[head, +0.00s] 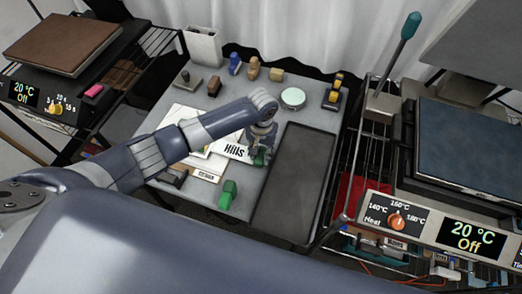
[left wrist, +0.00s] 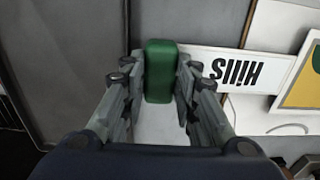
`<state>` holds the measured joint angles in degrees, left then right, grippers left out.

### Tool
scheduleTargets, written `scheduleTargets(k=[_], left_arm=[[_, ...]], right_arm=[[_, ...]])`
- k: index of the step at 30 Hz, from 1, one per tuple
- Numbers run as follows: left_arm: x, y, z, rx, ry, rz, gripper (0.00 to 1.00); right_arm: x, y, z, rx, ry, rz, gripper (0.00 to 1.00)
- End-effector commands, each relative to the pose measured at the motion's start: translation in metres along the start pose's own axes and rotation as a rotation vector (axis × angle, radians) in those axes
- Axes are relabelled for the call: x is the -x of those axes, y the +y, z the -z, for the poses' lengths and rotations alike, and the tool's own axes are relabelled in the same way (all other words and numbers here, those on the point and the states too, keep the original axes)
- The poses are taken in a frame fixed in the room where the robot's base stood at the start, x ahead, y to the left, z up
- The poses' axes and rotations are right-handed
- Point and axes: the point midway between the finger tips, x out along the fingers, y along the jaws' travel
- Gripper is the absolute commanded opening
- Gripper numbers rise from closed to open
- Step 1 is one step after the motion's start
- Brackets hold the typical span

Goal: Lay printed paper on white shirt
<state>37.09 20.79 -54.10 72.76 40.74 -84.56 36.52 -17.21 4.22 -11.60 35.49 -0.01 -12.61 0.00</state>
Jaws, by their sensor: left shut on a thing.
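My left gripper (head: 262,142) is over the middle of the grey table and is shut on a green block. In the left wrist view the green block (left wrist: 160,70) sits between the fingers (left wrist: 161,85). The printed paper (head: 233,150) is a white strip with black "Hills" lettering. In the left wrist view the paper (left wrist: 235,72) reaches up to the green block's side; I cannot tell whether the block rests on it or is joined to it. I cannot make out a white shirt. My right gripper is not in view.
Another green block (head: 228,195) stands at the table's front. A dark tray (head: 293,180) lies on the right. More prints (head: 205,168) lie under my arm, with stamp-like objects (head: 254,68) behind. Heated presses stand left (head: 62,45) and right (head: 470,150).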

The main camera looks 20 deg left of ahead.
Motion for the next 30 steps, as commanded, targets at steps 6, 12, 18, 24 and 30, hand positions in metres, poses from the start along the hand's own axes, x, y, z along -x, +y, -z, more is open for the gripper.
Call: scheduleTargets(k=[6,12,18,24,30], left_arm=[[0.000,0.000,0.000,0.000,0.000,0.000,0.04],[-0.002,0.000,0.000,0.000,0.000,0.000,0.04],[-0.006,0.000,0.000,0.000,0.001,0.000,0.04],[-0.010,0.000,0.000,-0.001,0.001,0.000,0.04],[-0.011,0.000,0.000,-0.001,0.001,0.000,0.50]], right_arm=[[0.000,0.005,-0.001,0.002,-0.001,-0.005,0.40],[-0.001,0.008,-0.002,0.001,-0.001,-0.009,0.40],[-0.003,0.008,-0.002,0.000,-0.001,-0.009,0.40],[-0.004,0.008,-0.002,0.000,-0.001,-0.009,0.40],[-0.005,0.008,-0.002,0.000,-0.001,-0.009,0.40]])
